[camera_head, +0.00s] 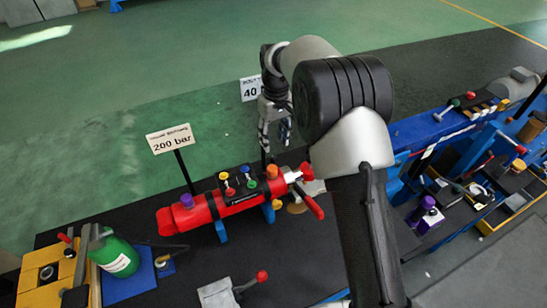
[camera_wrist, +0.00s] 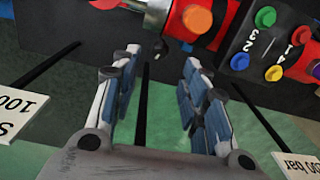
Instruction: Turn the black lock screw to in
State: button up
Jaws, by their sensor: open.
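My gripper (camera_head: 275,122) is open and empty above the far side of a red cylinder unit (camera_head: 205,213). In the wrist view, my gripper (camera_wrist: 162,65) has its two fingers spread apart and pointing towards the red unit (camera_wrist: 174,22). A small black piece (camera_wrist: 159,46) sits beside the unit, between the fingertip lines and apart from them. It may be the black lock screw, but it is too small and dark to be sure, and its turn position cannot be told. I cannot make it out in the head view.
The red unit carries an orange knob (camera_head: 272,171), a purple knob (camera_head: 187,200) and coloured buttons. A green bottle (camera_head: 115,255) is at lower left. Blue-framed benches with parts fill the right.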

aim_at(273, 157)
notch_tip(273, 157, down, 8)
jog(key=shift+a+r+b, duration=0.1)
jog(key=shift+a+b, duration=0.05)
jog(key=shift+b, duration=0.65)
grip_shut()
